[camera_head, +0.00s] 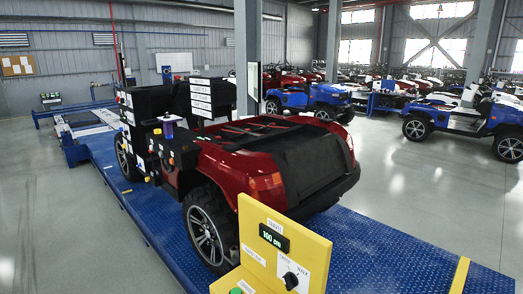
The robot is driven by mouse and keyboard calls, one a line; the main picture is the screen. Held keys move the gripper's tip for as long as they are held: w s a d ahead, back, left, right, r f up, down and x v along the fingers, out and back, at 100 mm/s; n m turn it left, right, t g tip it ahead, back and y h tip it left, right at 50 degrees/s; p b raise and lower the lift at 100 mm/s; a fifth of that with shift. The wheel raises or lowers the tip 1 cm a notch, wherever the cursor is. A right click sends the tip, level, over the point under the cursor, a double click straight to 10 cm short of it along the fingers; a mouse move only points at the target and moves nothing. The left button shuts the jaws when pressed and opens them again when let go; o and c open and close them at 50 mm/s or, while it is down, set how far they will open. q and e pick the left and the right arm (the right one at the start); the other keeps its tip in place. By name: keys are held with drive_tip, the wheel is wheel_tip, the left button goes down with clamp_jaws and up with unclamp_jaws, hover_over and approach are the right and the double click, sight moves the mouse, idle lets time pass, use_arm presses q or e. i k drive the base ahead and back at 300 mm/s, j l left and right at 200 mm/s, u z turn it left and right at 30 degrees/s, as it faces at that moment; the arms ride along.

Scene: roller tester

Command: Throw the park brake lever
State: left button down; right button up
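A red vehicle (232,163) with a black cover over its near end stands on a blue platform. A black control unit (150,140) with small coloured buttons and white labels is on its left side. A small purple part (168,127) stands up there. I cannot tell which part, if any, is the park brake lever. Neither of my grippers is in view.
A yellow panel (262,232) with a green-lit display and a black knob (290,280) stands in the near foreground. The blue platform (400,250) runs under the vehicle. Blue vehicles (310,100) are parked behind. The grey floor (400,180) at right is clear.

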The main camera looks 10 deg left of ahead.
sight(151, 152)
drive_tip(key=j+u, duration=0.2)
drive_tip(key=j, duration=1.15)
drive_tip(key=i+j+u, duration=0.25)
drive_tip(key=i+j, duration=0.35)
drive_tip(key=i+j+u, duration=0.2)
drive_tip(key=i+j, duration=0.25)
drive_tip(key=i, duration=0.25)
drive_tip(key=i+l+u, duration=0.1)
drive_tip(key=i, duration=0.4)
drive_tip(key=i+j, duration=0.3)
drive_tip(key=i, duration=0.15)
drive_tip(key=i+j+u, duration=0.1)
drive_tip(key=i+j, duration=0.5)
drive_tip(key=i, duration=0.25)
drive_tip(key=i+j+u, duration=0.1)
drive_tip(key=i+j, duration=0.15)
drive_tip(key=i, duration=0.2)
drive_tip(key=i+j, duration=0.25)
drive_tip(key=i, duration=0.2)
